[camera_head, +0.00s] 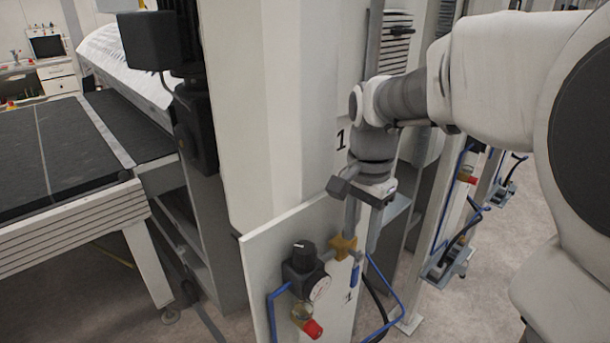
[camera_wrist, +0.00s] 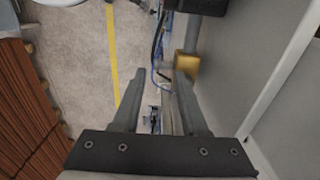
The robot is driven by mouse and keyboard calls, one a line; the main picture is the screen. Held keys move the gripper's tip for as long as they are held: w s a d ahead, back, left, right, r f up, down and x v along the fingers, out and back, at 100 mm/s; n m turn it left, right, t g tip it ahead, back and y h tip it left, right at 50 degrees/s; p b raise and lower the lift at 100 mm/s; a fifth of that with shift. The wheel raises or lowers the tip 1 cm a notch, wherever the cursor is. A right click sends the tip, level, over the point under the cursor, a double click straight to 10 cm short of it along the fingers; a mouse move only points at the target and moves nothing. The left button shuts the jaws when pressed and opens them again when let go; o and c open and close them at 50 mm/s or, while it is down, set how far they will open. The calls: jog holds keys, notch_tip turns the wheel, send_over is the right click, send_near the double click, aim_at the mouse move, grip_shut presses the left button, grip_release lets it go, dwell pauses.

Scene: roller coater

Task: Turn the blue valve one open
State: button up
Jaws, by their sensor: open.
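The blue valve handle (camera_head: 355,272) hangs roughly upright below a brass fitting (camera_head: 343,246) on a white panel, beside the printed number 1. My gripper (camera_head: 362,232) points down just above and beside the brass fitting. Its fingers are apart and seem to hold nothing. In the wrist view the brass fitting (camera_wrist: 186,66) is near the tip of the right finger of my gripper (camera_wrist: 158,80). Thin blue parts show between and beyond the fingers; I cannot tell handle from tubing there, or whether a finger touches the fitting.
A black-knobbed regulator (camera_head: 303,262) with a gauge stands left of the valve, above a red knob (camera_head: 313,328). Blue tubing (camera_head: 397,300) loops to the right. A conveyor table (camera_head: 75,205) is at the left. More valve stations stand at the right, with open floor beyond.

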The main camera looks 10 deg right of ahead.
aim_at(356, 268)
notch_tip(356, 268, down, 9)
jog(key=shift+f, duration=0.1)
dwell(0.3)
grip_shut()
dwell(1.3)
